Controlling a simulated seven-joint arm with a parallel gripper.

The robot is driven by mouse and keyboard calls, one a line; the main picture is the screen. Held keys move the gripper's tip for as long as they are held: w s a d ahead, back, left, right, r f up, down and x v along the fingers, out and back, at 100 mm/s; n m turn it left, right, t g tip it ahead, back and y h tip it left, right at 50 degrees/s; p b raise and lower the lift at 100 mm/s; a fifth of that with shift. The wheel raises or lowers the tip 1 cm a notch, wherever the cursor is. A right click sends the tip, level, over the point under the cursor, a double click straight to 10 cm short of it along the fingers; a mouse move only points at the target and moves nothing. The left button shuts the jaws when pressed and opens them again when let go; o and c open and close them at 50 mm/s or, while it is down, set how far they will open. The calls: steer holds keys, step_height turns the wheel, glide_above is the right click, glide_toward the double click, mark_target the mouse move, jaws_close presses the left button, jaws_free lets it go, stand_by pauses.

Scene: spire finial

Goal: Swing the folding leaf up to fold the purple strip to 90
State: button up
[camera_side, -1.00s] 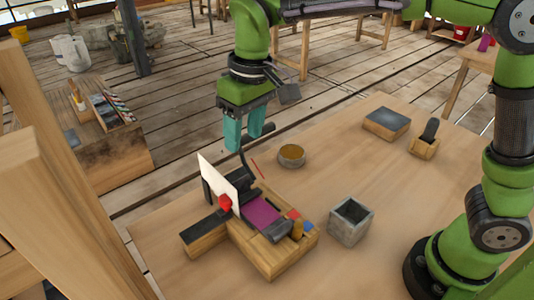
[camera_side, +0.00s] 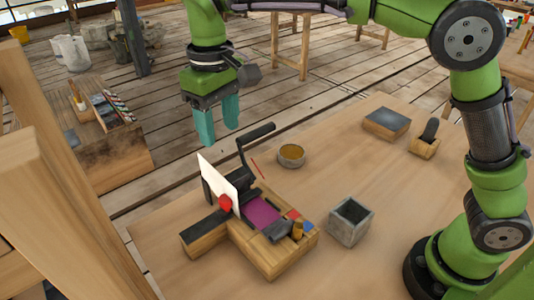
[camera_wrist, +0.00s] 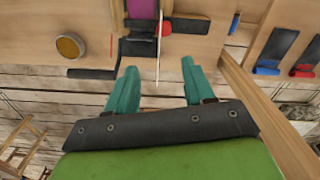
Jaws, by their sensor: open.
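The purple strip (camera_side: 262,211) lies flat in the wooden folding device (camera_side: 268,258); it also shows at the top of the wrist view (camera_wrist: 142,9). A white panel (camera_side: 217,183) with a red piece (camera_side: 225,203) stands upright at the device's left side. A black cranked lever (camera_side: 255,139) rises at the device's far end, and its grip also shows in the wrist view (camera_wrist: 91,74). I cannot tell the leaf's exact angle. My gripper (camera_side: 219,138) is open and empty, above and left of the lever, apart from it. Its two teal fingers show in the wrist view (camera_wrist: 160,68).
A round bowl (camera_side: 291,157), a grey open box (camera_side: 350,222), a dark-topped block (camera_side: 386,123) and a wooden holder (camera_side: 425,141) stand on the table. A wooden post (camera_side: 60,210) rises at the left. The table's middle right is clear.

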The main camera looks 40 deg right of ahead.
steer(key=w+d+m, duration=0.4)
steer(key=w+d, duration=0.2)
steer(key=d, duration=0.1)
step_height(320, 180, up, 3)
steer(key=m, duration=1.7)
glide_above(258, 129)
step_height(258, 129, down, 16)
steer(key=shift+d+f, duration=0.1)
jaws_close()
